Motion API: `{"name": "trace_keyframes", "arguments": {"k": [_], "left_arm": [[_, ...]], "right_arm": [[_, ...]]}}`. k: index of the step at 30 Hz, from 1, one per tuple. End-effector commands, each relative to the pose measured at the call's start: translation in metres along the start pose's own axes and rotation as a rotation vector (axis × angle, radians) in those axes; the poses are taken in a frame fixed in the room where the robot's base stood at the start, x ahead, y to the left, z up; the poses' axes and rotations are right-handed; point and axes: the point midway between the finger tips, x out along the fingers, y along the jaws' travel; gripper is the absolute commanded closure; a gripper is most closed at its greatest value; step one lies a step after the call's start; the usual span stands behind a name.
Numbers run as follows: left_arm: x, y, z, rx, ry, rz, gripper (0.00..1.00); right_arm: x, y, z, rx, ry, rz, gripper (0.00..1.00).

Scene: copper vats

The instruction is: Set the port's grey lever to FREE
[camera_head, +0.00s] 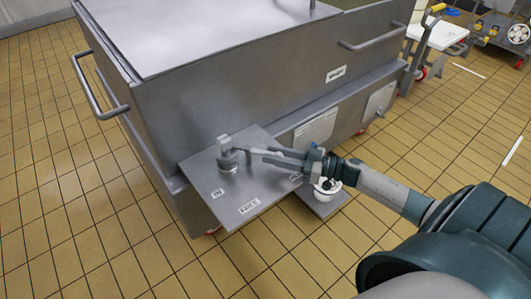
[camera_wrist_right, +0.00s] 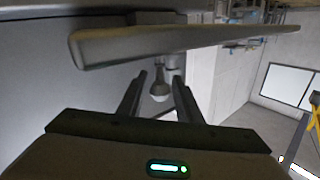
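The port's grey lever (camera_head: 225,156) stands up from a flat grey plate (camera_head: 207,178) on the side of a large metal vat. The plate bears a FREE label (camera_head: 249,206) near its front edge and an IN label (camera_head: 217,193) to the left. My right gripper (camera_head: 243,150) reaches in from the right, with its fingertips at the lever's upper part. In the right wrist view its two fingers (camera_wrist_right: 160,92) are apart, with a rounded grey knob (camera_wrist_right: 160,86) between or just beyond them. I cannot tell whether they touch it. My left gripper is out of view.
The vat (camera_head: 200,85) fills the upper middle, with a bar handle (camera_head: 98,95) on its left side. A white cup-like object (camera_head: 327,186) shows below my right wrist. Carts (camera_head: 440,35) stand at the far right. Tiled floor is open at the left and front.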

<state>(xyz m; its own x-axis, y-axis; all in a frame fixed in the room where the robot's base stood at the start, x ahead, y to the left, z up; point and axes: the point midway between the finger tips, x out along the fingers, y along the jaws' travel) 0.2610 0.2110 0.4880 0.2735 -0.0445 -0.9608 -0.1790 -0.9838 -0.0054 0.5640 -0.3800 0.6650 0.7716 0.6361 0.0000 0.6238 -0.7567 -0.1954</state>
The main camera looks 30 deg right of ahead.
Motion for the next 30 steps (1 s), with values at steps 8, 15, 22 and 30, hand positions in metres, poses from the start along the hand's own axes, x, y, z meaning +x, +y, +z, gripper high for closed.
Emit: {"name": "trace_keyframes", "arguments": {"k": [8, 15, 22, 30], "left_arm": [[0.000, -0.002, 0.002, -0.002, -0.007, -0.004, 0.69], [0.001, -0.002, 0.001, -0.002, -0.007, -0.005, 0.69], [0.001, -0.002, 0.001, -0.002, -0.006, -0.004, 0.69], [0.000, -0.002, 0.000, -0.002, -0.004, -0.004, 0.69]], "right_arm": [[0.028, 0.000, -0.001, 0.000, 0.001, 0.000, 0.68], [0.032, 0.000, 0.000, 0.000, 0.000, 0.000, 0.68], [0.032, 0.000, 0.000, 0.000, 0.000, 0.000, 0.87], [0.032, 0.000, 0.000, 0.000, 0.000, 0.001, 1.00]]}}
